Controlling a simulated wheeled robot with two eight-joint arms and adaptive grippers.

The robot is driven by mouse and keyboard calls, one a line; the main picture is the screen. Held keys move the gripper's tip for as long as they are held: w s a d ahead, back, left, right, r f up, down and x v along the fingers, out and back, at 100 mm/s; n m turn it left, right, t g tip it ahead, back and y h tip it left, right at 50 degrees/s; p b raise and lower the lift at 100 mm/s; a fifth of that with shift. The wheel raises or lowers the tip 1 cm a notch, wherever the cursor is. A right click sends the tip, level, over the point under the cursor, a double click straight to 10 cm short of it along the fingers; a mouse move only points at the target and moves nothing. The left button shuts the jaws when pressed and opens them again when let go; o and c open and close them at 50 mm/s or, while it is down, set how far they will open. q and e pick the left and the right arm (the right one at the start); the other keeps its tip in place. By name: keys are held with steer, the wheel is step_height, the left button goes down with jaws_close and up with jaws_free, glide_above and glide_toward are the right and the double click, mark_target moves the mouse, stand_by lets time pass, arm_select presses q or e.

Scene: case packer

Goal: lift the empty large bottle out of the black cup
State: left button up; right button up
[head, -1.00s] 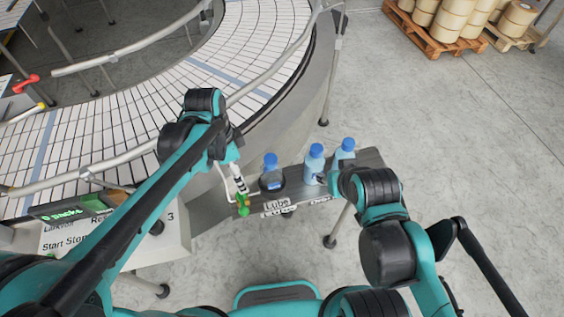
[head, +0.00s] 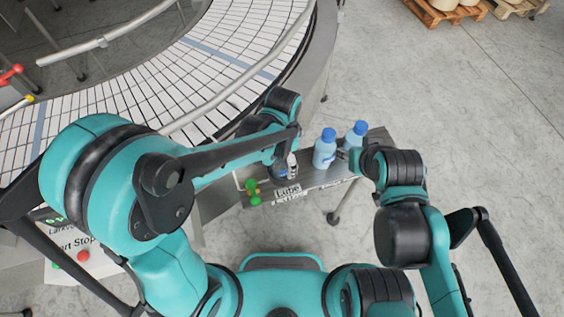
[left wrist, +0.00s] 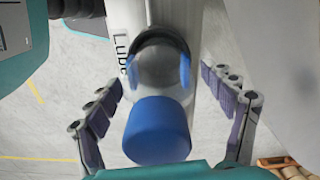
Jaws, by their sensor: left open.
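In the left wrist view, a clear bottle (left wrist: 160,77) with a blue cap (left wrist: 157,131) stands in the black cup (left wrist: 160,36), whose dark rim arcs around it. My left gripper (left wrist: 162,88) is open, its fingers on either side of the bottle with gaps on both sides. In the head view my left gripper (head: 288,168) is over the front part of the narrow shelf, and my arm hides most of this bottle and cup. My right gripper (head: 344,156) is beside the other bottles, mostly hidden behind its own arm.
Two blue-capped bottles, one nearer (head: 325,149) and one farther (head: 357,134), stand farther right on the shelf (head: 318,180). A green fitting (head: 253,192) sits at the shelf's left end. The curved conveyor (head: 200,75) and its rail lie behind. Open floor is to the right.

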arm_select(q)
steer(key=c, duration=1.2)
